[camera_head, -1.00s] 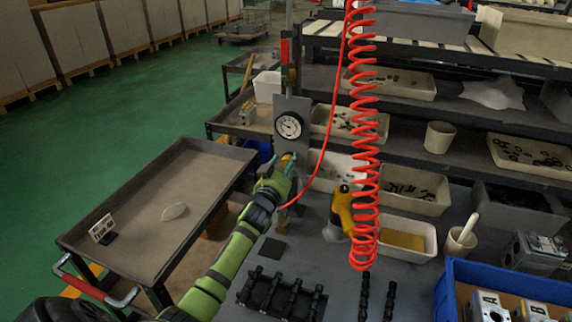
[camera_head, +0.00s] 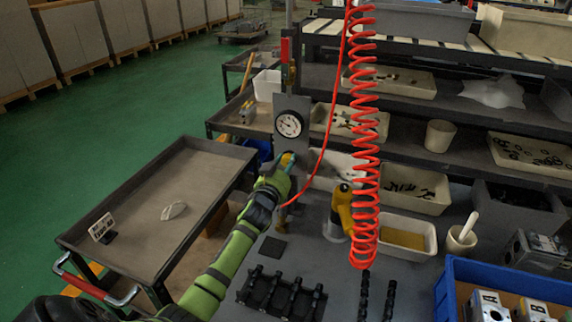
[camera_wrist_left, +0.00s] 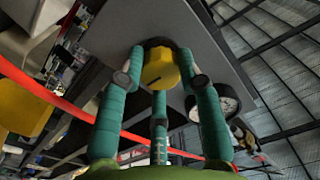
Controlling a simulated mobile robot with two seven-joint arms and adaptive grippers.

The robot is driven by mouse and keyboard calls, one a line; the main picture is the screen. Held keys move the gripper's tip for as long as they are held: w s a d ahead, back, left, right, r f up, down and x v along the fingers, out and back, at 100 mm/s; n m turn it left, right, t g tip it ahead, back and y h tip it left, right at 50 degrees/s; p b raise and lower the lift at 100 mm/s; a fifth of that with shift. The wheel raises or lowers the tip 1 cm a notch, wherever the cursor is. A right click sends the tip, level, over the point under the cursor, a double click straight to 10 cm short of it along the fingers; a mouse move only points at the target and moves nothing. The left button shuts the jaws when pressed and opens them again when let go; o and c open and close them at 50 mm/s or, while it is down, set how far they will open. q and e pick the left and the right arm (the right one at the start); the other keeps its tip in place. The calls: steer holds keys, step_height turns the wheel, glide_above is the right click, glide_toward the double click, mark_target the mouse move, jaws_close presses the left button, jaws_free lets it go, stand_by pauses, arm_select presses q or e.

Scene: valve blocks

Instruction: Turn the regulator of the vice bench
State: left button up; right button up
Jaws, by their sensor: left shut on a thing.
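The regulator shows best in the left wrist view as a yellow knob (camera_wrist_left: 158,68) with a dark mark, on a grey upright plate (camera_wrist_left: 190,25). My left gripper (camera_wrist_left: 160,78) has its teal fingers closed around this knob, one on each side and one below. In the head view the left gripper (camera_head: 284,167) is at the plate (camera_head: 292,105), below a round white-faced gauge (camera_head: 289,124). There the fingers hide most of the knob. My right gripper is in neither view.
A red coiled hose (camera_head: 364,140) hangs right of the gripper, near a yellow tool (camera_head: 342,208). A grey cart (camera_head: 200,165) stands to the left. A black rack (camera_head: 282,296) and a blue crate (camera_head: 450,270) are on the bench, with shelves of bins behind.

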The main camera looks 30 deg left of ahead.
arm_select(q)
steer(key=m, duration=0.4)
steer(key=shift+f, duration=0.1)
steer(key=m, duration=0.4)
steer(key=shift+b, duration=0.35)
steer(key=m, duration=0.4)
steer(key=shift+m, duration=2.3)
steer(key=o, duration=1.1)
steer(key=shift+o, duration=0.2)
